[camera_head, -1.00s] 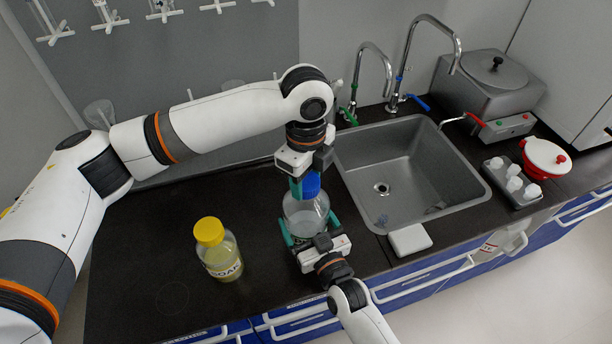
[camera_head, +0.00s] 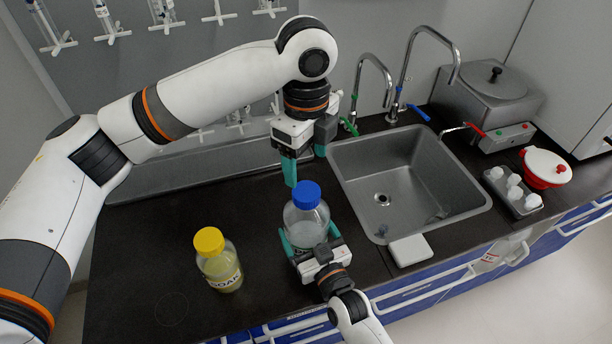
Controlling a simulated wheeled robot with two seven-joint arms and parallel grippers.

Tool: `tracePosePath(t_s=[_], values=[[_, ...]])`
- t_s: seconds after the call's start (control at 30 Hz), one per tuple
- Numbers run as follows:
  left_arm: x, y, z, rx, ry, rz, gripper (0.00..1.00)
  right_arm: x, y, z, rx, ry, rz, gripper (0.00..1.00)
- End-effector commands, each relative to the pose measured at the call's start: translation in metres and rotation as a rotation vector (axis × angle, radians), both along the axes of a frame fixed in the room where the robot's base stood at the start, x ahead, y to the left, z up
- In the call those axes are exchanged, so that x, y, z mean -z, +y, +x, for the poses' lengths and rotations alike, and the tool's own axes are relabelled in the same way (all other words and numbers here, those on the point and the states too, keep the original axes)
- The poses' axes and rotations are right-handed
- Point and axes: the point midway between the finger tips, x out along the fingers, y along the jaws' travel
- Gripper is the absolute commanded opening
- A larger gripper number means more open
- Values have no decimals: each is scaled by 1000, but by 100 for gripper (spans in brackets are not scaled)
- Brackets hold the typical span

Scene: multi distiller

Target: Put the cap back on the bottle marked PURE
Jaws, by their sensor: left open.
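A clear bottle (camera_head: 306,222) stands upright on the dark counter, left of the sink. A blue cap (camera_head: 307,194) sits on its neck. The bottle's label is mostly hidden, so I cannot read its marking. My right gripper (camera_head: 311,243) has its teal fingers around the lower part of the bottle, one on each side. My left gripper (camera_head: 302,168) is open and empty, above and behind the blue cap, apart from it. A second bottle (camera_head: 219,262) with a yellow cap (camera_head: 209,240) and a label reading SOAK stands to the left.
The sink (camera_head: 410,182) with two taps lies right of the bottle. A white block (camera_head: 411,249) lies at its front edge. A grey boiler (camera_head: 490,105), a red pot with a white lid (camera_head: 545,167) and a tray (camera_head: 513,193) stand further right.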

Motion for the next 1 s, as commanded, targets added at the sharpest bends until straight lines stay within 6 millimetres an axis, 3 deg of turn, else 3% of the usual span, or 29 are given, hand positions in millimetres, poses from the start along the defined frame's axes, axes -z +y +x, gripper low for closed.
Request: tracePosePath(t_s=[0.2, 0.57, 0.6, 0.67, 1.0], values=[[-31, 0, 0, -1, -1, -1, 72, 1, 0, 0, 0, 3, -1, 26], [-37, 0, 0, 0, 1, 1, 72, 1, 0, 0, 0, 3, -1, 26], [-37, 0, 0, -1, 1, 1, 72, 1, 0, 0, 0, 3, -1, 91], [-37, 0, 0, -1, 1, 1, 72, 1, 0, 0, 0, 3, -1, 100], [-34, 0, 0, -1, 1, 1, 72, 2, -4, -8, 0, 2, -1, 100]])
